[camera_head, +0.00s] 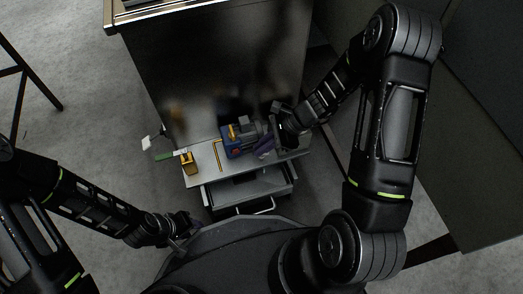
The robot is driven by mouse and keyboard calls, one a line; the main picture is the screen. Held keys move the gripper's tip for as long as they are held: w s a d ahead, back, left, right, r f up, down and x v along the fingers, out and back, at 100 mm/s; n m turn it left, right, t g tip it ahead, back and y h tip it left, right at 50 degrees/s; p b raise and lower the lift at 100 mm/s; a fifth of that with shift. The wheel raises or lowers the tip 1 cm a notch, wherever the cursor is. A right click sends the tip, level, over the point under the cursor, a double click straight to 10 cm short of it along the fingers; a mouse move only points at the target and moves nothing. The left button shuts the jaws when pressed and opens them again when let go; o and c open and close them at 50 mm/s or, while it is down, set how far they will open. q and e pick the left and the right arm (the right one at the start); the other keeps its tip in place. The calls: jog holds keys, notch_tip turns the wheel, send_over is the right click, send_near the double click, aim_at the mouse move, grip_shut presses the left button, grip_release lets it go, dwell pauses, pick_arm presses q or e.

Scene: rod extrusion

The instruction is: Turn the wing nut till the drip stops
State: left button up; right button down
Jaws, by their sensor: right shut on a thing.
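A blue device (234,146) with a yellow part on it stands on a small grey cart. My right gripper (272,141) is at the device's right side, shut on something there. The thing between its fingers is too small and dark to make out. I cannot pick out the wing nut or any drip. My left gripper (190,222) is low at the left of the cart, apart from it, and its fingers are too dark to read.
The cart top (202,158) also holds a yellow object (188,161) at its left and a yellow angled piece (217,155). An open drawer (220,191) juts out below. A large dark cabinet (215,60) stands behind.

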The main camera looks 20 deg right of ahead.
jog(key=shift+f+m+t+b, duration=0.15)
jog(key=shift+m+t+b, duration=0.35)
jog(key=shift+m+b, duration=0.15)
jog(key=shift+m, duration=0.35)
jog(key=shift+m+t+h+b, duration=0.5)
jog(key=shift+m+t+b, duration=0.3)
jog(key=shift+b, duration=0.7)
jog(key=shift+m, duration=0.3)
